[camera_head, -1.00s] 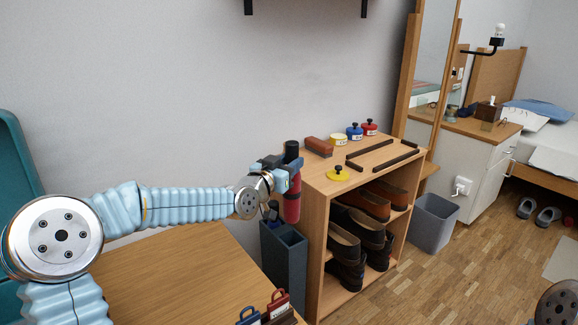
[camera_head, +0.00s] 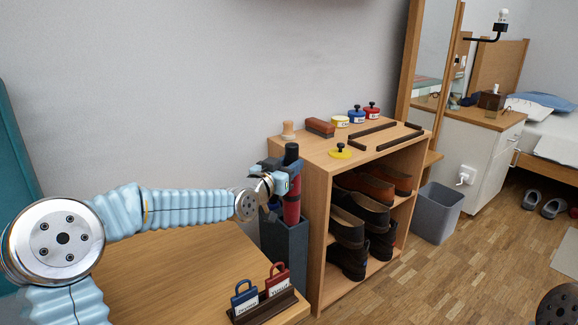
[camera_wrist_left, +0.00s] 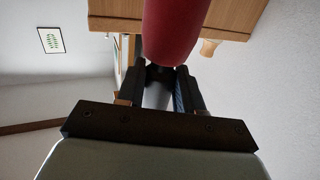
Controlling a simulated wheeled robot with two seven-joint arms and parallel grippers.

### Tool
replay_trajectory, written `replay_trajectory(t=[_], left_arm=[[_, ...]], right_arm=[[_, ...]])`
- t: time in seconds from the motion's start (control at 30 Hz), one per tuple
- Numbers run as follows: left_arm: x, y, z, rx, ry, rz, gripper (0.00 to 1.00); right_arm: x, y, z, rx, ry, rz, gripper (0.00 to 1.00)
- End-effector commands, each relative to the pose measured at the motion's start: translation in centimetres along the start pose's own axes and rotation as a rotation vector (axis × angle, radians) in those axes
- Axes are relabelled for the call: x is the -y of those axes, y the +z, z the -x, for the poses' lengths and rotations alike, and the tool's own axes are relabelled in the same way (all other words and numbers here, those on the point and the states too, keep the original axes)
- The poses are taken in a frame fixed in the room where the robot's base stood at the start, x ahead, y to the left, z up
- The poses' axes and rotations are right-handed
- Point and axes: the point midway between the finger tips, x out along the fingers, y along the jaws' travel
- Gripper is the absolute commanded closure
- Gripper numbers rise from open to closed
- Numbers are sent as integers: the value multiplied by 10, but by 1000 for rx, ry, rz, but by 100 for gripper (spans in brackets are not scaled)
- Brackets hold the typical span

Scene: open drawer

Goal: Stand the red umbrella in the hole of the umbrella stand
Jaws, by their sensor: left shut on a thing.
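The red umbrella (camera_head: 292,207) is upright, with a black upper end (camera_head: 291,153). My left gripper (camera_head: 286,184) is shut on it from the left, above the umbrella stand. The wrist view shows the red body (camera_wrist_left: 174,30) at the fingers (camera_wrist_left: 160,85). The umbrella stand (camera_head: 286,257) is a tall dark blue-grey box between the table and the shoe cabinet. The umbrella's lower end meets the stand's top in the picture. I cannot tell whether it is inside a hole; the gripper and the stand's rim hide this.
The shoe cabinet (camera_head: 318,240) stands close on the right, with a wooden knob (camera_head: 288,130), brush (camera_head: 320,127) and tins on top. The wooden table (camera_head: 170,270) at front left bears a rack of tags (camera_head: 263,306). A grey bin (camera_head: 437,212) stands farther right.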

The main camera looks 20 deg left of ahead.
Motion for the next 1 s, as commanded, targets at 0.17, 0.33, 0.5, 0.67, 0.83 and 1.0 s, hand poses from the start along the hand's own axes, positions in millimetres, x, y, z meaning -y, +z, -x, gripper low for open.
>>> replay_trajectory(t=[0.17, 0.33, 0.5, 0.67, 0.83, 1.0], left_arm=[[0, 18, 0, -3, 0, 0, 100], [0, 30, 0, -3, 0, 1, 100], [0, 41, 0, 0, 0, 1, 100], [-1, 54, 0, -1, 1, 0, 100], [0, 65, 0, -1, 1, 0, 100], [0, 72, 0, -2, 0, 0, 100]], right_arm=[[-7, 0, -18, -4, 0, -1, 57], [-10, -1, -25, -6, 1, -1, 57], [-10, -1, -27, -8, 1, -2, 57], [-10, -1, -27, -8, 1, -1, 57], [-10, -1, -27, -8, 1, -1, 57], [-10, -1, -27, -8, 1, -1, 57]])
